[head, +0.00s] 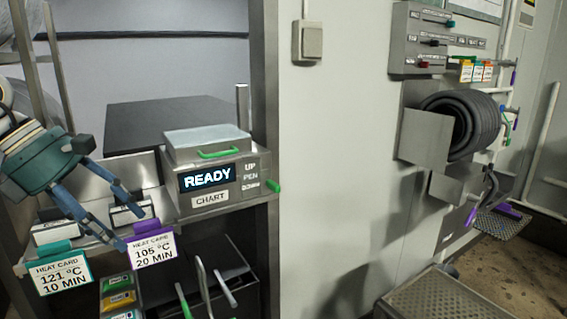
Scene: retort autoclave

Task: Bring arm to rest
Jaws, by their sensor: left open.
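My left arm comes in from the left edge, and my left gripper (120,218) points down and to the right over the metal shelf. A teal-topped heat card (64,275) marked 121 °C, 10 MIN hangs to the left. My right gripper is not in view.
A chart recorder (215,175) reading READY stands right of the gripper, with green handles. Coloured blocks (122,300) and tools sit on the shelf below. A metal post (265,120) borders the pale wall. A coiled hose (470,122) hangs right; a grated step (445,297) is below.

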